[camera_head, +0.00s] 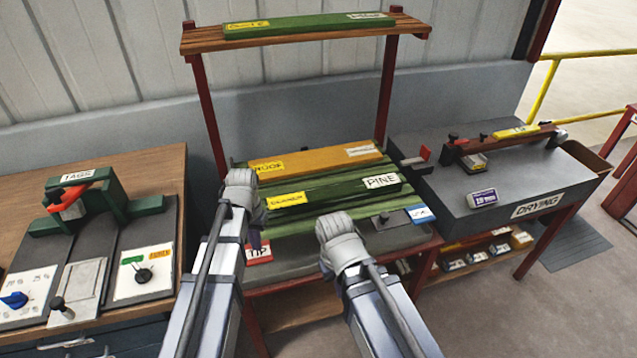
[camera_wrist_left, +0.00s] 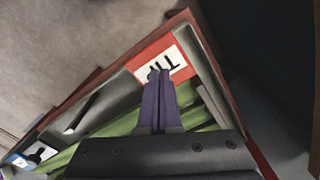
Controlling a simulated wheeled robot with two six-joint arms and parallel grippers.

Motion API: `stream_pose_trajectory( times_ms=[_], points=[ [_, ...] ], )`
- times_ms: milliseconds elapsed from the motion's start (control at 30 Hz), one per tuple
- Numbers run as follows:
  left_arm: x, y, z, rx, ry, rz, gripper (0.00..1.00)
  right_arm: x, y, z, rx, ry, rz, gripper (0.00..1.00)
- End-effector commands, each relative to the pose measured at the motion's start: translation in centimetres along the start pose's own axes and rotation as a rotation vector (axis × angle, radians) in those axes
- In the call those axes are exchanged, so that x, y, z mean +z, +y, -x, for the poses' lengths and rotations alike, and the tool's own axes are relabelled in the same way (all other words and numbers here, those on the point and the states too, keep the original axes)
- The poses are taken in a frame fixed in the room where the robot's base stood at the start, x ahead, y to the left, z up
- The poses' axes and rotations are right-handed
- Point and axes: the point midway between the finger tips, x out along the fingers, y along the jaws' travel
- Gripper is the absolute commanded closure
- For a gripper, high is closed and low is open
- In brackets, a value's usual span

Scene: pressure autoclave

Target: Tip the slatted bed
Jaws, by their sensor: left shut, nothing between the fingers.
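The slatted bed (camera_head: 345,210) has green slats in a red-framed stand, seen in the middle of the head view. Its slats (camera_wrist_left: 95,130) also show in the left wrist view. A red tab with a white TIP label (camera_head: 259,253) is at the bed's front left; in the left wrist view the TIP tab (camera_wrist_left: 163,58) is at the fingertips. My left gripper (camera_head: 256,241) has purple fingers, shut and empty, at the tab. In the left wrist view its fingertips (camera_wrist_left: 158,74) overlap the label's edge; contact cannot be told. My right arm's wrist shows, but its fingers are hidden.
An orange board (camera_head: 320,160) and a green PINE board (camera_head: 340,188) lie on the bed. A wooden shelf (camera_head: 300,35) stands above, carrying a green board. The TAGS bench (camera_head: 150,165) is at left, the grey DRYING table (camera_head: 500,180) at right.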

Motion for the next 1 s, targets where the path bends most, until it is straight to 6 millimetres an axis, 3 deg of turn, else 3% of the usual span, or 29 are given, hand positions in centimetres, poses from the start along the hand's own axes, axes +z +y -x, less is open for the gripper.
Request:
stream_pose_trajectory(
  times_ms=[367, 1000],
  points=[
    [0.0, 0.0, -0.2, 0.0, 0.0, 0.0, 1.0, 0.0, 0.0, -0.2, 0.0, 0.0, 0.0, 1.0],
    [0.0, 0.0, -2.6, 0.0, 0.0, 0.0, 1.0, -0.1, -0.2, -2.6, 0.0, 0.0, 0.0, 1.0]
  ],
)
